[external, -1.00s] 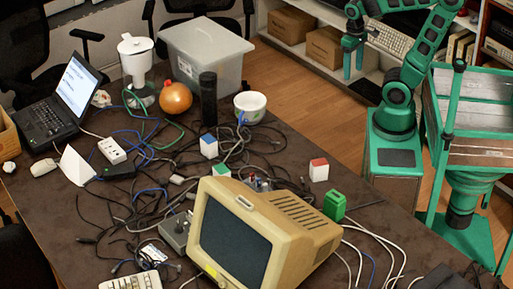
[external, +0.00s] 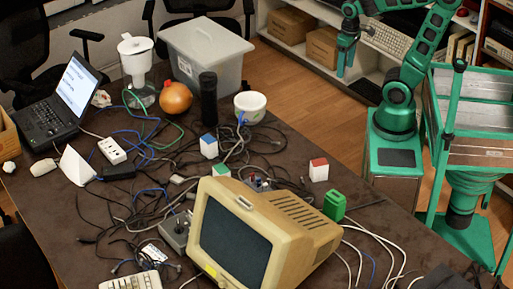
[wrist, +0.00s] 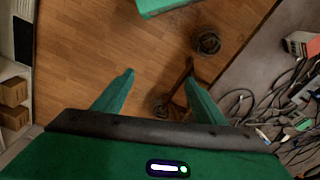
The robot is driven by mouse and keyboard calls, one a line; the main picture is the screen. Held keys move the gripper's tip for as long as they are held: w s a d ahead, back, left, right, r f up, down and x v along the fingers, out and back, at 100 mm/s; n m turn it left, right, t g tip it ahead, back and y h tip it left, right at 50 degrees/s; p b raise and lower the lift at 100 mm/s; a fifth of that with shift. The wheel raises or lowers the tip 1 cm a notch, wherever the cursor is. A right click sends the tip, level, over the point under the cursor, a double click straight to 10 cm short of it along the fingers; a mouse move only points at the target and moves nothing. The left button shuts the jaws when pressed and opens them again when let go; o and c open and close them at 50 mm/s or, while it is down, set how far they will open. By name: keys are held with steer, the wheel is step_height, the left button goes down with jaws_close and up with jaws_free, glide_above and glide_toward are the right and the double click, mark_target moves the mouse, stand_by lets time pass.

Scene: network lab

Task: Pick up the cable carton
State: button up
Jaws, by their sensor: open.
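No label marks which item is the cable carton. Small white cartons stand on the dark table: one with a blue top (external: 208,147), one with a green top (external: 221,171) behind the old monitor, and one with a red top (external: 318,170) nearer my arm. Two brown cardboard cartons, a left one (external: 285,24) and a right one (external: 323,46), sit on the white shelf; brown cartons also show at the left edge of the wrist view (wrist: 13,92). My gripper (external: 346,66) is open and empty, above the floor between table and shelf. Its fingers (wrist: 158,70) are spread over wood floor.
The table (external: 75,205) holds tangled cables, a beige monitor (external: 255,235), a laptop (external: 55,105), a clear bin (external: 205,55), an orange round object (external: 175,98) and a black cylinder (external: 208,98). The wood floor (external: 300,90) between table and shelf is free.

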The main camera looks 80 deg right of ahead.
steer(key=w+a+f+n+t, duration=0.2)
steer(key=w+n, duration=0.2)
steer(key=w, duration=1)
steer(key=n+t+y, duration=0.7)
steer(key=n+y, duration=0.3)
glide_toward(205, 140)
steer(key=w+a, duration=0.4)
steer(key=w+a+r, duration=0.1)
steer(key=w+a, duration=0.1)
steer(key=shift+a, duration=0.15)
steer(key=shift+f, duration=2.2)
step_height(205, 140, down, 3)
steer(key=shift+r, duration=0.15)
steer(key=shift+x, duration=1.15)
steer(key=shift+w+a, duration=0.2)
steer(key=shift+w, duration=0.05)
